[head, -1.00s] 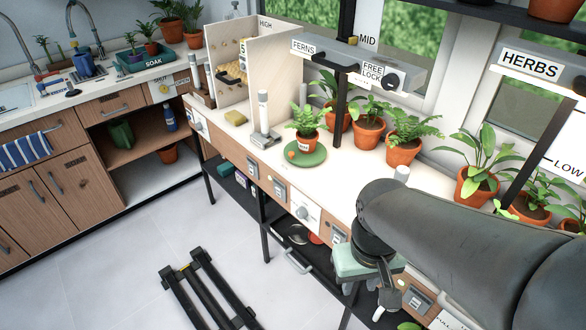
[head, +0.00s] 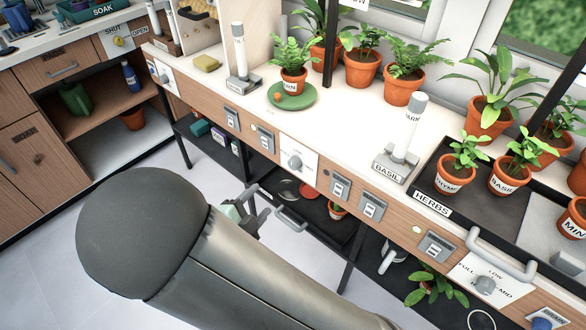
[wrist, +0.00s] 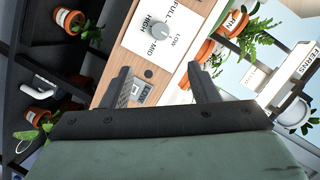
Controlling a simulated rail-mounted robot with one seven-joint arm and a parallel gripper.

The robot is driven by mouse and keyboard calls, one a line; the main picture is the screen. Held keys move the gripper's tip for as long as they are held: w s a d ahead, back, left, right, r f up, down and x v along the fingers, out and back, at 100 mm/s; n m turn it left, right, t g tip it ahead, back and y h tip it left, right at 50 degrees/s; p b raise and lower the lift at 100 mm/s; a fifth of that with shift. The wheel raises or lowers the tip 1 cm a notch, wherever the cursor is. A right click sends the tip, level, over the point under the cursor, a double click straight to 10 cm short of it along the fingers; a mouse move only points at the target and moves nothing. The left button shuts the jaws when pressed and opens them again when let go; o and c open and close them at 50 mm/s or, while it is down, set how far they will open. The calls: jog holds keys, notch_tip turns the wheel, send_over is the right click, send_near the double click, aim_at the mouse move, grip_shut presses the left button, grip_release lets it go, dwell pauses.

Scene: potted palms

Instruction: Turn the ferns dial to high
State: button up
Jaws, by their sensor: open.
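The fern (head: 293,70) stands in a labelled pot on a green saucer. On the bench front below it is a white plate with a grey dial (head: 294,163), which I take for the ferns dial. In the wrist view this dial (wrist: 161,36) shows on its plate, with LOW, MID, HIGH and FULL lettering around it. I cannot tell which mark it points to. My gripper (head: 260,208) is open and empty, apart from the dial. In the wrist view its two fingers (wrist: 160,84) spread below the dial. A FERNS sign (wrist: 302,75) shows at the right there.
Another dial (head: 485,285) with similar lettering sits at the lower right, beside a HERBS tray (head: 432,203). Grey switches (head: 340,186) line the bench front.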

aim_at(292, 166)
jog(key=b+x, duration=0.2)
jog(key=x, duration=1.5)
jog(key=shift+w+a+f+b, duration=0.1)
jog(key=shift+w+f+b, duration=0.05)
jog(key=shift+b, duration=0.25)
jog(key=c, duration=1)
